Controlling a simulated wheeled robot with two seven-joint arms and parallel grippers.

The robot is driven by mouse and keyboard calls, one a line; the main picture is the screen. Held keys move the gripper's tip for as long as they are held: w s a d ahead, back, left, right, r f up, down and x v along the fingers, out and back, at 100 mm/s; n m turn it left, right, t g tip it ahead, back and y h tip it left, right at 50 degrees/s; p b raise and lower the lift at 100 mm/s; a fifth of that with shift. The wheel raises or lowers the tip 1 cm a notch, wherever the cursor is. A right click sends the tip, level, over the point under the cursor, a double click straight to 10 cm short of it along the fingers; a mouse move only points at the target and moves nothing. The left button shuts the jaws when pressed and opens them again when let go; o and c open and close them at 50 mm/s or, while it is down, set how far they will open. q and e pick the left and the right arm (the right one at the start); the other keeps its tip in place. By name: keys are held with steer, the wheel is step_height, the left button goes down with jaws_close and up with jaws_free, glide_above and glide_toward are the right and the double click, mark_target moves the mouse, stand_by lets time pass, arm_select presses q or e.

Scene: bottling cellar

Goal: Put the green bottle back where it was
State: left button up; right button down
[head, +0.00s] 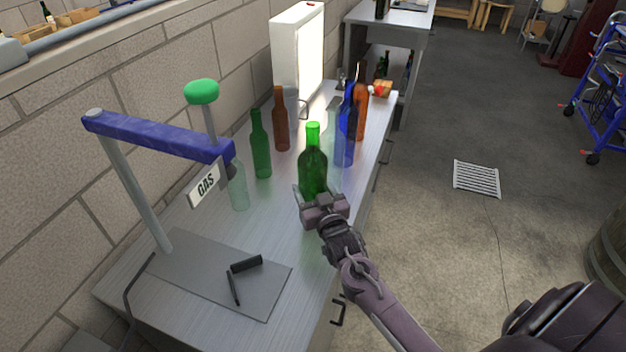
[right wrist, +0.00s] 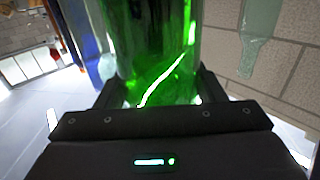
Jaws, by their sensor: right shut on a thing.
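A green bottle (head: 313,160) stands upright in my right gripper (head: 322,198) over the metal bench, and its glass fills the middle of the right wrist view (right wrist: 155,50). The right gripper (right wrist: 155,95) is shut on its lower body. I cannot tell whether the bottle's base touches the bench. A second green bottle (head: 261,145) stands on the bench to the left, apart from the held one. My left gripper is not in view.
A brown bottle (head: 281,120), a pale clear bottle (head: 238,185), blue bottles (head: 347,130) and an orange bottle (head: 361,110) stand around on the bench (head: 290,225). The front of the bench is mostly clear.

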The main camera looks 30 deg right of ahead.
steer(key=shift+w+f, duration=0.1)
steer(key=shift+f, duration=1.45)
steer(key=shift+c, duration=1.6)
jaws_free()
steer(key=shift+s+f, duration=0.2)
steer(key=shift+f, duration=0.1)
steer(key=s+a+b, duration=0.1)
steer(key=s, duration=1.1)
steer(key=shift+a+r+b, duration=0.15)
steer(key=shift+a+b, duration=0.15)
steer(key=shift+a, duration=0.05)
